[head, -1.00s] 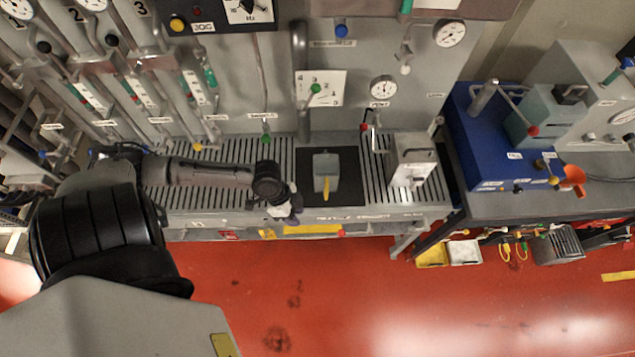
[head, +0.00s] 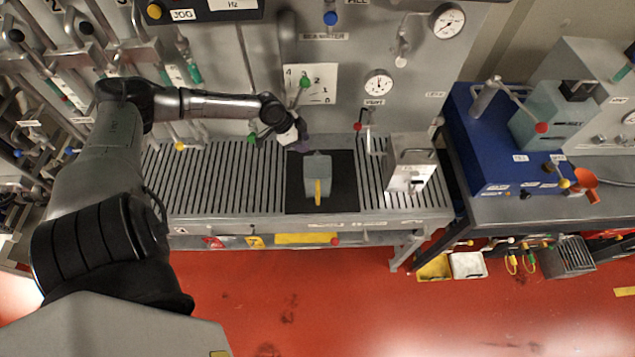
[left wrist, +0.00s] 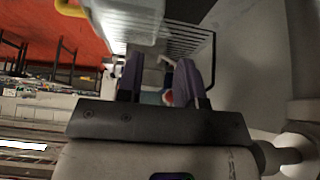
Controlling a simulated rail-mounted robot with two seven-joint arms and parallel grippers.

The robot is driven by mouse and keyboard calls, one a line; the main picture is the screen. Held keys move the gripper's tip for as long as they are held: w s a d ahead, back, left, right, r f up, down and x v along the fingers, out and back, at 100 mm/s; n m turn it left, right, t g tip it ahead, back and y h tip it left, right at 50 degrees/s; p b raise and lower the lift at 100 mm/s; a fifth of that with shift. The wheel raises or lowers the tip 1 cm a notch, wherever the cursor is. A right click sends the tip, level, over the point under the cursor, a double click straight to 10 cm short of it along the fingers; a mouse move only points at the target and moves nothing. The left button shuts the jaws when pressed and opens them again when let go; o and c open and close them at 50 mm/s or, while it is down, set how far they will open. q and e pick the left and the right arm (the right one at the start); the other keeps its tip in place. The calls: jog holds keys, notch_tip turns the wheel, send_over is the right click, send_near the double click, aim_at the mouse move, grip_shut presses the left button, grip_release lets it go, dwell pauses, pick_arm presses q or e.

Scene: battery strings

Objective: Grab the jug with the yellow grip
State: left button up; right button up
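The grey jug with the yellow grip (head: 318,175) stands on a black mat on the slatted bench, its grip pointing toward the bench's front edge. In the left wrist view the grey jug (left wrist: 128,25) shows at the top, partly cut off, with part of its yellow grip at the top left. My left gripper (head: 303,139) is just above and left of the jug in the head view. Its two purple fingers (left wrist: 160,80) stand apart in the left wrist view, with no jug between them. My right gripper is out of view.
A grey box with a handle (head: 408,165) stands on the bench right of the mat. A wall panel with levers, valves and gauges (head: 378,83) rises behind. A blue unit (head: 490,150) stands on the right-hand table. The slatted bench left of the mat (head: 220,180) is clear.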

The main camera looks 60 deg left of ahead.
aim_at(317, 157)
pick_arm(q)
jog(key=shift+x, duration=4.55)
jog(key=shift+d, duration=0.1)
jog(key=shift+c, duration=0.4)
grip_shut()
